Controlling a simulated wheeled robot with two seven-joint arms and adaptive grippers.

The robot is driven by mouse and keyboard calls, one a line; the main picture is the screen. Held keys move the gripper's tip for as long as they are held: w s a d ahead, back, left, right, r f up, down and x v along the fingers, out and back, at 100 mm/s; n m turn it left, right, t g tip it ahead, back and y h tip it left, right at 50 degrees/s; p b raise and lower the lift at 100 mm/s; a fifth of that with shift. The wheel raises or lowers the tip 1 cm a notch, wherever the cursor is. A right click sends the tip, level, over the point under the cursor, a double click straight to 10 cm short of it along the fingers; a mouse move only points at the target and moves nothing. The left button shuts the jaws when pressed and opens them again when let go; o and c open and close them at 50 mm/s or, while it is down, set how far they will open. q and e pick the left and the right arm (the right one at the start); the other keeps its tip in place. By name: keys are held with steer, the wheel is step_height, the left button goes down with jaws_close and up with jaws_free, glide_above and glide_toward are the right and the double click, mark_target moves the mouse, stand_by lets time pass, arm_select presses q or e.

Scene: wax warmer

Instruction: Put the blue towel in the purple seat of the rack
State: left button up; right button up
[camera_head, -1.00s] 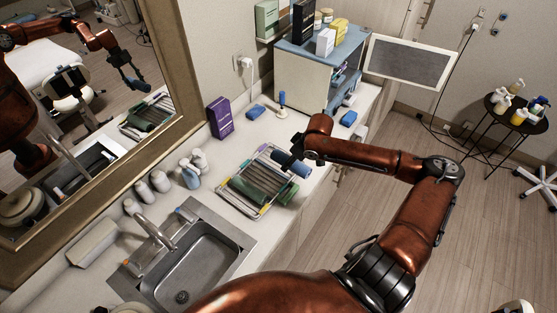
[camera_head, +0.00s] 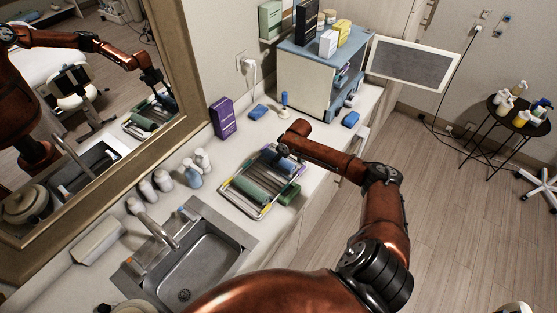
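The dark wire rack (camera_head: 230,198) lies on the white counter, with yellow and purple marks at its corners. Green towel rolls (camera_head: 248,191) lie in it. The blue towel (camera_head: 287,167) is a small roll at the rack's far right part, partly covered by my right wrist. It is low over or in the seat near the purple mark (camera_head: 298,172); I cannot tell if it rests there. My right gripper (camera_head: 276,154) is right at the blue towel, its fingers mostly hidden by the wrist, so its grip is unclear. My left gripper is not in view.
The sink (camera_head: 192,258) and several bottles (camera_head: 192,175) are left of the rack. A purple box (camera_head: 223,118), a blue-handled tool (camera_head: 285,103) and blue blocks (camera_head: 350,119) stand behind it. A blue-and-white cabinet (camera_head: 305,75) with its door open is further back.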

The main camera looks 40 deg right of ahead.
steer(key=shift+f, duration=0.45)
steer(key=o, duration=1.2)
steer(key=shift+f, duration=0.1)
steer(key=v, duration=1.2)
